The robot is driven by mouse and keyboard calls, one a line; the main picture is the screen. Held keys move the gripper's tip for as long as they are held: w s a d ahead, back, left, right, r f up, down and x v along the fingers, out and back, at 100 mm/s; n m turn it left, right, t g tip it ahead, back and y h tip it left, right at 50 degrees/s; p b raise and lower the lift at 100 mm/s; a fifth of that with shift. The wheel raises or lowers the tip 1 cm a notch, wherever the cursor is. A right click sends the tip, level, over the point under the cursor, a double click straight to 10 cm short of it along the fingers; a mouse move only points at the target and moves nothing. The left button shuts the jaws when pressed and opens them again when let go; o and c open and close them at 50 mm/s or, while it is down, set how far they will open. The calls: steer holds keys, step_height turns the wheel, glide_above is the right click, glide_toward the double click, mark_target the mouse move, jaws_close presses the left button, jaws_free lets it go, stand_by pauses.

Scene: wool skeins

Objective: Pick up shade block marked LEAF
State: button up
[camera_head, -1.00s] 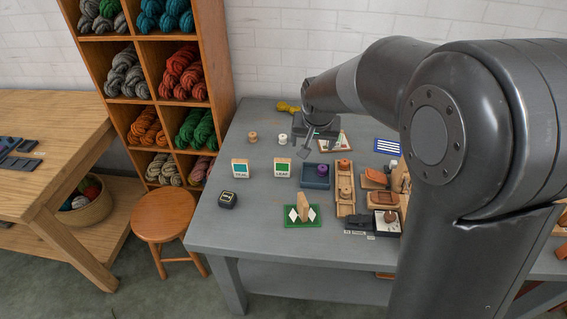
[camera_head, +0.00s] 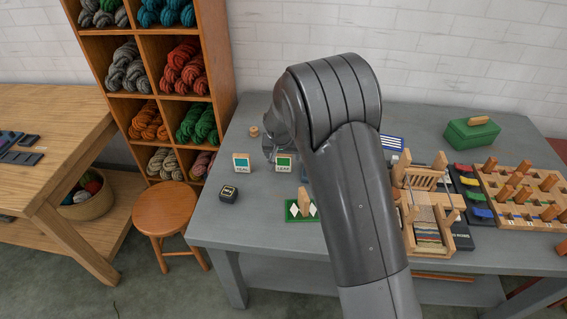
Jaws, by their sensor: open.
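The shade block marked LEAF (camera_head: 284,164), a wooden block with a green patch and a dark label, stands upright on the grey table (camera_head: 262,226). The similar block marked TEAL (camera_head: 241,163) stands to its left. My gripper (camera_head: 273,153) is open and points down at the LEAF block, just behind it and to its left as seen here. My wrist and the block hide most of the fingers, so I cannot tell whether they touch the block or stand around it.
A small dark box (camera_head: 228,194) sits in front of the TEAL block. A green mat (camera_head: 291,207) with an upright wooden piece lies front right of LEAF. A small loom (camera_head: 432,215) and a pegged wooden board (camera_head: 517,195) stand at the right. My arm hides the table's middle.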

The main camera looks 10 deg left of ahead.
mark_target(284, 160)
steer(key=shift+x, duration=2.75)
steer(key=shift+d, duration=0.15)
steer(key=c, duration=1.1)
